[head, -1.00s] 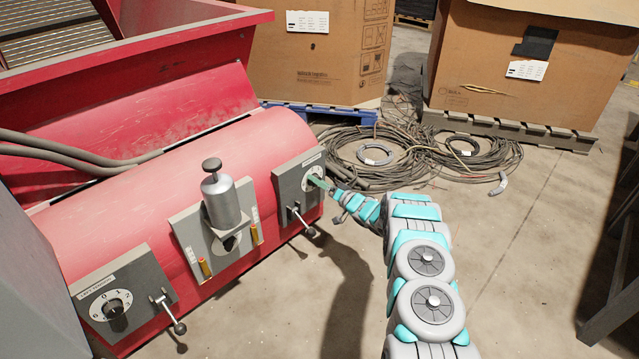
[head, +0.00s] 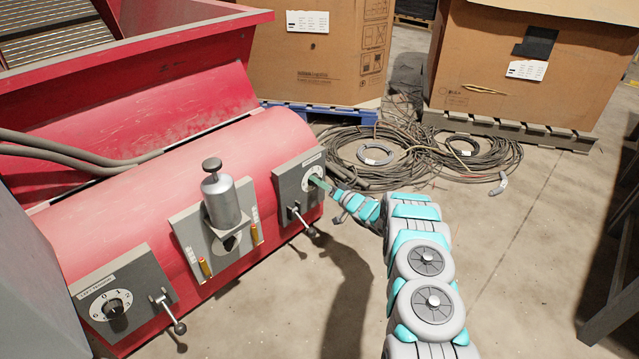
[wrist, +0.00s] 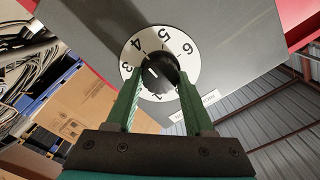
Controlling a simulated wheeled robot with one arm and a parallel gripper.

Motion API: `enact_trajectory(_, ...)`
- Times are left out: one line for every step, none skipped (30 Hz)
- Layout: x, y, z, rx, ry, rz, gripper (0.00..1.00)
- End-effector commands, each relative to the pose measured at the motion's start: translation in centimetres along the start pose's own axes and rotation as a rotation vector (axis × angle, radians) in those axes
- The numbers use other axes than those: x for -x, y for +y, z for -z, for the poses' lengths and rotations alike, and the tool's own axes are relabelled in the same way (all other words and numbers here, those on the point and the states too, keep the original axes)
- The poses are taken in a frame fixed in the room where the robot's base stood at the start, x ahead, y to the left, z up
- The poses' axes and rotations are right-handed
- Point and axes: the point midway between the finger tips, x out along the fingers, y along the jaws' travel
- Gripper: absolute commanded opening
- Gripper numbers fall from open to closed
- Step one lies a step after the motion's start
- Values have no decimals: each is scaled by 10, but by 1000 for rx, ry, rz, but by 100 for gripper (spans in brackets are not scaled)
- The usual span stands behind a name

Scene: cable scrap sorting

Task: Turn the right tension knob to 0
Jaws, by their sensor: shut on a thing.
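The right tension dial (head: 310,173) is a white numbered ring on a grey plate at the right end of the red machine. In the wrist view its black knob (wrist: 158,63) sits inside the ring (wrist: 133,52), with 3, 4, 5 and 6 readable and a 1 partly hidden low down. A short white mark shows on the knob's left part; the number it points to is unclear. My gripper (head: 321,184) reaches the dial from the right. In the wrist view its green fingers (wrist: 160,80) are shut on the knob, one on each side, hiding the lower ring.
A lever (head: 303,223) sticks out just below the dial. A grey cylinder (head: 222,200) stands left of it, and the left tension knob (head: 113,307) is at lower left. Cable coils (head: 400,155) lie behind my arm.

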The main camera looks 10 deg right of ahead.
Motion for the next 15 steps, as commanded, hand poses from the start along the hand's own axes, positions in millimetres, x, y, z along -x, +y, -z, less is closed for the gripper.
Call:
enact_trajectory(0, 0, 0, 0, 0, -1, 0)
enact_trajectory(0, 0, 0, 1, 0, -1, 0)
enact_trajectory(0, 0, 0, 4, 0, 0, 0)
enact_trajectory(0, 0, 0, 7, 0, -1, 0)
enact_trajectory(0, 0, 0, 11, 0, 0, 0)
enact_trajectory(0, 0, 0, 18, 0, 0, 0)
enact_trajectory(0, 0, 0, 25, 0, 0, 0)
enact_trajectory(0, 0, -1, 35, 0, 0, 0)
enact_trajectory(0, 0, -1, 49, -1, 0, 0)
enact_trajectory(0, 0, -1, 62, -1, 0, 0)
enact_trajectory(0, 0, -1, 77, -1, 0, 0)
enact_trajectory(0, 0, -1, 99, -1, 0, 0)
enact_trajectory(0, 0, -1, 118, -1, 1, 0)
enact_trajectory(0, 0, -1, 138, -1, 1, 0)
enact_trajectory(0, 0, -2, 168, -1, 1, 0)
